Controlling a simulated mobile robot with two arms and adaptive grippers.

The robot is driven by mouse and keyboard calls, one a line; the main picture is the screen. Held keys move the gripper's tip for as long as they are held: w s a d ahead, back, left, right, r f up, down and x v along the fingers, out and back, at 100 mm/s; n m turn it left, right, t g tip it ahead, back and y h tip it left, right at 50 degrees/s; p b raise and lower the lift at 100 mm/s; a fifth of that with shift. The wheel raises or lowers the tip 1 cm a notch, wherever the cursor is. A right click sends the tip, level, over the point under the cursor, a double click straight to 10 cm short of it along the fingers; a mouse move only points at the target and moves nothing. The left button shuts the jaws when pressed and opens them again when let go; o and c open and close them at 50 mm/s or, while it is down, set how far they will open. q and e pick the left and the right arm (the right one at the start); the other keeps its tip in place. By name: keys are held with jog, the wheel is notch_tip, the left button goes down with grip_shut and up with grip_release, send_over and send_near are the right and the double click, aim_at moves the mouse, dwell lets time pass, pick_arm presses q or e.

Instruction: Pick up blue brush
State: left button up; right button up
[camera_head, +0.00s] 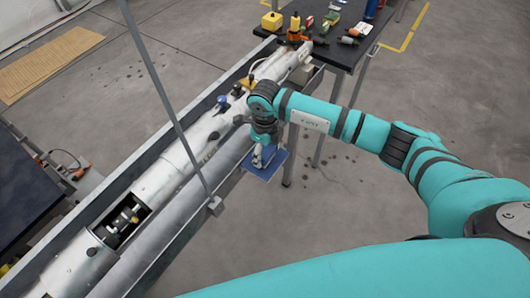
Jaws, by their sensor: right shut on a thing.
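My right gripper (258,160) is beside the long metal trough, near the middle of the picture. It is shut on a flat blue piece, which I take to be the blue brush (268,169). The brush shows as a dark blue square just under and around the fingertips, to the right of the trough's edge. Its bristles cannot be made out, and the gripper covers part of it. My left gripper is not in view.
A long silvery tube (165,180) lies in the trough, with an open hatch (122,220) and a small blue-topped knob (221,101). A thin grey post rises in front. A dark table (338,52) with several tools stands at the back. Floor at right is clear.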

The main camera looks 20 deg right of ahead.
aim_at(265, 150)
jog(key=shift+c, duration=0.8)
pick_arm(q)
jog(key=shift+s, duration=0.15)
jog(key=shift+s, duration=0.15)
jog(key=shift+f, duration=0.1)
pick_arm(e)
jog(key=shift+r, duration=0.1)
jog(key=shift+r+b, duration=0.55)
jog(key=shift+s+a+r+b, duration=0.1)
jog(key=shift+s+r+b, duration=0.1)
jog(key=shift+r+b, duration=0.65)
pick_arm(q)
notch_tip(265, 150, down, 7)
jog(key=b, duration=0.4)
pick_arm(e)
jog(key=s+a+r, duration=0.1)
jog(key=s+a, duration=0.2)
jog(key=s, duration=0.4)
jog(key=s+a+r, duration=0.1)
jog(key=s+a, duration=0.2)
jog(key=s, duration=0.4)
jog(key=shift+a, duration=0.4)
